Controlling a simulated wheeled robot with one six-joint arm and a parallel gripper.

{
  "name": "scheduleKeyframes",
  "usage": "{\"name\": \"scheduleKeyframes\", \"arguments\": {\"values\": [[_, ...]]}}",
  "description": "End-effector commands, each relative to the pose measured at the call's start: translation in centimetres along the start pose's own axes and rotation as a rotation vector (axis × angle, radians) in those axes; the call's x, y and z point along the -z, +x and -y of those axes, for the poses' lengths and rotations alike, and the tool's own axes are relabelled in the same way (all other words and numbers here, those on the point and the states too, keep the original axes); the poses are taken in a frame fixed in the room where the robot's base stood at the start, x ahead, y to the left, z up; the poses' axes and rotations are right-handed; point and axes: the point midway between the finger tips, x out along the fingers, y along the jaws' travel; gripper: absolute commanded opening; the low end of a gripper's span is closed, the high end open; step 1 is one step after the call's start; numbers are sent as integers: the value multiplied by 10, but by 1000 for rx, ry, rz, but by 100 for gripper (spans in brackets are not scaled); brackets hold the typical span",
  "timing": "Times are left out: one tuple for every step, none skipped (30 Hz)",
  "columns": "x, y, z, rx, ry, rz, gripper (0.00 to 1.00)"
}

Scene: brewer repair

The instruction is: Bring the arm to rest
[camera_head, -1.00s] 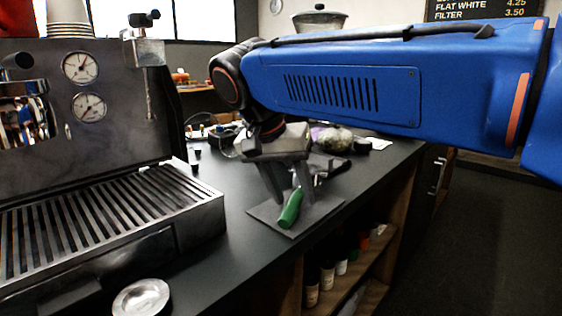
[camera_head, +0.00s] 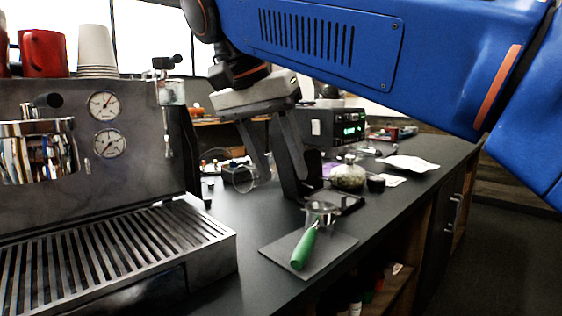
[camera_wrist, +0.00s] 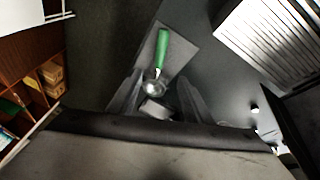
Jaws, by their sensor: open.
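My gripper (camera_head: 283,178) is open and empty. It hangs with its fingers pointing down above the counter, behind and to the left of a portafilter with a green handle (camera_head: 304,248). The portafilter lies on a dark grey mat (camera_head: 333,252), its metal head away from the head camera. In the wrist view the green handle (camera_wrist: 162,48) and round metal head lie below and between my spread fingers (camera_wrist: 162,95), apart from them.
An espresso machine (camera_head: 90,150) with a slatted drip tray (camera_head: 120,250) fills the left. A glass jar (camera_head: 347,175), a small dark cup (camera_head: 376,183) and a box with a green display (camera_head: 338,125) stand behind the gripper. Shelves with bottles are under the counter.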

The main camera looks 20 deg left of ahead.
Motion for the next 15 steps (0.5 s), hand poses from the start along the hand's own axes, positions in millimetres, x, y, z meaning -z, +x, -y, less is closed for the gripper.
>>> {"name": "scheduleKeyframes", "arguments": {"values": [[0,-2,0,1,0,0,45],[0,-3,0,1,0,0,45],[0,-4,0,1,0,-1,45],[0,-4,0,1,0,-1,45],[0,-4,0,1,0,0,45],[1,-4,-1,1,0,0,45],[2,-3,-3,1,0,1,45],[3,-1,-5,1,0,2,45],[6,2,-10,2,-1,4,45],[9,5,-16,4,-1,6,45],[12,9,-22,6,-3,8,45],[18,16,-32,8,-6,13,45],[21,22,-40,11,-9,16,45],[26,28,-50,14,-13,21,45],[31,38,-63,19,-18,25,45]]}}
